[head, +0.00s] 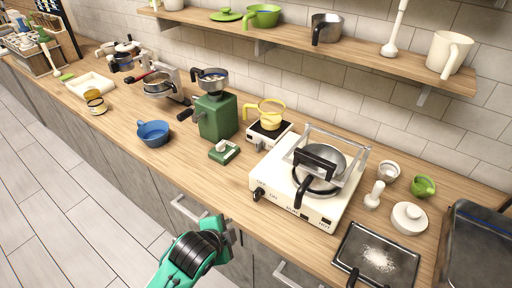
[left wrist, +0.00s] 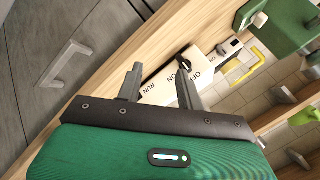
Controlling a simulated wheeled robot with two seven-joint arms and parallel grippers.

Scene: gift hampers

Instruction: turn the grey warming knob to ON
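A small white warmer (head: 254,137) stands at the back of the counter with a yellow pot (head: 270,114) on it. A small knob (head: 259,147) shows on its front; its setting is too small to read. In the left wrist view the warmer (left wrist: 230,45) is partly visible at upper right, with a yellow handle beyond it. My left gripper (head: 233,231) is low, in front of the counter edge, well short of the warmer. Its two fingers stand apart and empty in the left wrist view (left wrist: 160,69). My right gripper is in neither view.
A larger white appliance (head: 283,203) with a dark front knob (head: 258,194) and a steel frame stands right of the warmer. A green grinder (head: 216,118) and green block (head: 224,151) stand left. A blue pan (head: 153,134) lies farther left. Counter in front of the warmer is partly clear.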

